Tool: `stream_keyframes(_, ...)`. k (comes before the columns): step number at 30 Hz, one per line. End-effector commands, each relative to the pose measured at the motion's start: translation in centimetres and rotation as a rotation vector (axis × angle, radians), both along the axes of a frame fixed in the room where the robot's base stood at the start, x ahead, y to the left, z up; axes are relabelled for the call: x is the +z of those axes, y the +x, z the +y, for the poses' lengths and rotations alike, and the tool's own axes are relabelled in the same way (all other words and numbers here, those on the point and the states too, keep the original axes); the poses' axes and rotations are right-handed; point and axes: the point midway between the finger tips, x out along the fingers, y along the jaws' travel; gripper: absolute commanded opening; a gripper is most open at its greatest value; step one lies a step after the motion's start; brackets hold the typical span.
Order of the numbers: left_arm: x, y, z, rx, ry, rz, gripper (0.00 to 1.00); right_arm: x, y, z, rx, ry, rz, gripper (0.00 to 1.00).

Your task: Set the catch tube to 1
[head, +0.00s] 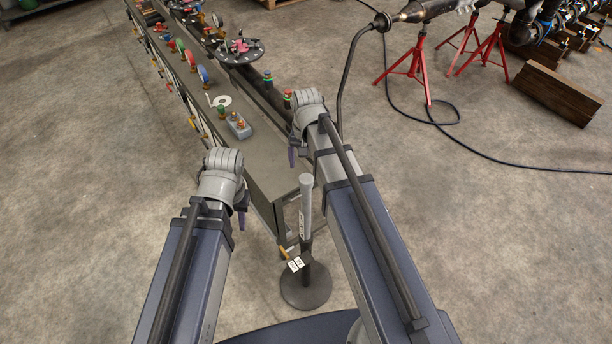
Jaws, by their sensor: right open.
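An upright grey tube (305,205) stands on a black post with a round black base (306,288), in front of the bench's near end. It looks like the catch tube, but I cannot read any number on it. A small yellow-brown handle (284,252) and white tags (295,264) with dark print show low on its left side. My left gripper (241,198) is left of the tube and apart from it, mostly hidden behind its wrist. My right gripper (291,156) is above and slightly left of the tube, over the bench edge, open and partly hidden by its wrist.
A long grey bench (262,160) with valves, gauges and a round flange (240,50) runs to the back left. A small grey box (238,126) sits on it. Red stands (410,68), a black cable (500,160) and timber blocks (553,92) are at the right.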

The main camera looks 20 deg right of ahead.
Motion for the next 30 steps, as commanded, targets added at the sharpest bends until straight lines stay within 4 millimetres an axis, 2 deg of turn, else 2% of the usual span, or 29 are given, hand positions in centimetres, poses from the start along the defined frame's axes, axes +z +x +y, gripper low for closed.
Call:
stream_keyframes(8,-2.1,0.0,0.0,0.001,0.000,-0.001,0.32,-2.0,0.0,0.0,0.001,0.000,0.000,0.88)
stream_keyframes(21,-7.3,0.0,0.0,-0.007,0.001,-0.001,0.32,-7.3,0.0,0.0,0.002,0.000,0.000,0.88)
stream_keyframes(30,-7.7,0.0,0.0,-0.010,0.001,-0.001,0.32,-7.7,0.0,0.0,0.002,0.000,0.000,0.88)
